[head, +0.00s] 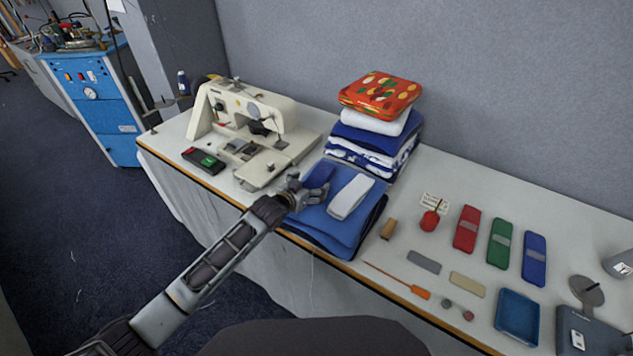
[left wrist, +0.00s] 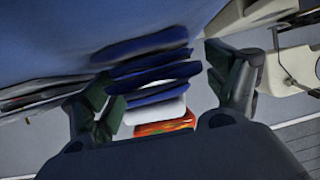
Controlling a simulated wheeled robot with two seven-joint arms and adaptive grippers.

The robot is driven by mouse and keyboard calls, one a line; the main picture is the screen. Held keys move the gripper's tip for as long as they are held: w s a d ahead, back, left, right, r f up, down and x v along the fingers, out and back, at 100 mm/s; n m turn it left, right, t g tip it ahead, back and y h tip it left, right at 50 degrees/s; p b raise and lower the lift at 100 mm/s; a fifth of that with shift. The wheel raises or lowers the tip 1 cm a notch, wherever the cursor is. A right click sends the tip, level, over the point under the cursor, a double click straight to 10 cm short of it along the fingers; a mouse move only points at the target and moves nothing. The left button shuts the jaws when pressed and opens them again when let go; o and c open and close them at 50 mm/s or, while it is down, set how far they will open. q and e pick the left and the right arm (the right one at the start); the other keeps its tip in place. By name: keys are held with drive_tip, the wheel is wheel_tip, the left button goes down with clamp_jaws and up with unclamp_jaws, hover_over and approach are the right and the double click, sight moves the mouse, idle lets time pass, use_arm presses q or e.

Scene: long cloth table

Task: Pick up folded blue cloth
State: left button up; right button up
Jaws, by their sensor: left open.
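A pile of folded blue cloth (head: 338,228) lies at the table's front edge, right of the sewing machine. On it lie a smaller folded blue cloth (head: 319,175) and a folded white cloth (head: 350,197). My left gripper (head: 306,192) is at the pile's left side, close to the small blue cloth; I cannot tell whether it touches. In the left wrist view its fingers (left wrist: 163,80) are spread with a gap between them. A large blue cloth surface (left wrist: 100,30) fills the upper left there, very near. My right gripper is not in view.
Behind the pile stands a tall cloth stack (head: 375,130) topped by an orange patterned cloth (head: 380,93). A white sewing machine (head: 250,110) stands left. To the right lie red, green and blue cases (head: 500,240), small tools and a blue tray (head: 517,315).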

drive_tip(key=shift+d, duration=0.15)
use_arm(q)
drive_tip(key=c, duration=0.7)
drive_tip(key=shift+s, duration=0.1)
drive_tip(key=c, duration=0.5)
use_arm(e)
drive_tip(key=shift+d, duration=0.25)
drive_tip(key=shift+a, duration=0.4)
